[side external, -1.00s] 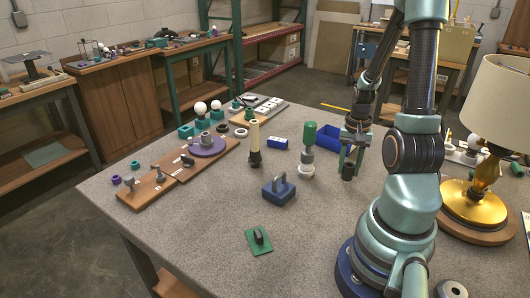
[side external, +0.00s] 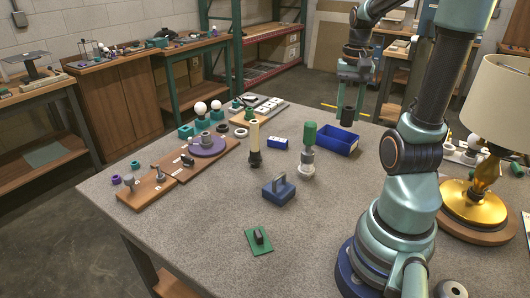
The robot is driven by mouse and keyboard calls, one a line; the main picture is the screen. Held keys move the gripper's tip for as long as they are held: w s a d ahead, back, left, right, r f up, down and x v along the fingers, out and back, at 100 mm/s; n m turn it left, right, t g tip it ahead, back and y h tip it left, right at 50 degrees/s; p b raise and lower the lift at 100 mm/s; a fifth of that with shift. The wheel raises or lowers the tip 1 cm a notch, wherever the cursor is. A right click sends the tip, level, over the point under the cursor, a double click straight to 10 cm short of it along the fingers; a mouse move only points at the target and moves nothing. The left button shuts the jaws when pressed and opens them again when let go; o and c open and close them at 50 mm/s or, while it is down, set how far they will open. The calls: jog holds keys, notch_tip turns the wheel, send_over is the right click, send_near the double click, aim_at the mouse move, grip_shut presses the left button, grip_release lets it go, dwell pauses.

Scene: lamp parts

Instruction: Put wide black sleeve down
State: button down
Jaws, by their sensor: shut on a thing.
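My gripper (side external: 352,82) is at the upper right, shut on the wide black sleeve (side external: 347,117). The sleeve is a short dark cylinder hanging upright below the fingers. In the picture its lower end overlaps the back right part of an open blue bin (side external: 336,143). I cannot tell whether it is directly over the bin or how high above the table it is.
A green-topped part (side external: 308,148) stands left of the bin, beside a small blue box (side external: 278,143). A cream tube in a black base (side external: 255,145) and a blue block with a grey handle (side external: 279,190) stand further left. A lamp (side external: 490,140) stands at right. The front table is mostly clear.

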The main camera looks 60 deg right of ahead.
jog(key=w+a+n, duration=1)
jog(key=w+a, duration=0.5)
jog(key=w, duration=0.2)
jog(key=w+a+n, duration=0.2)
jog(key=a+n, duration=0.3)
jog(key=a, duration=0.6)
jog(key=w+a+n, duration=0.2)
jog(key=a+n, duration=0.2)
jog(key=a, duration=0.7)
notch_tip(320, 180, down, 20)
jog(key=shift+w, duration=0.1)
jog(key=shift+f, duration=0.1)
jog(key=shift+c, duration=2.4)
grip_release()
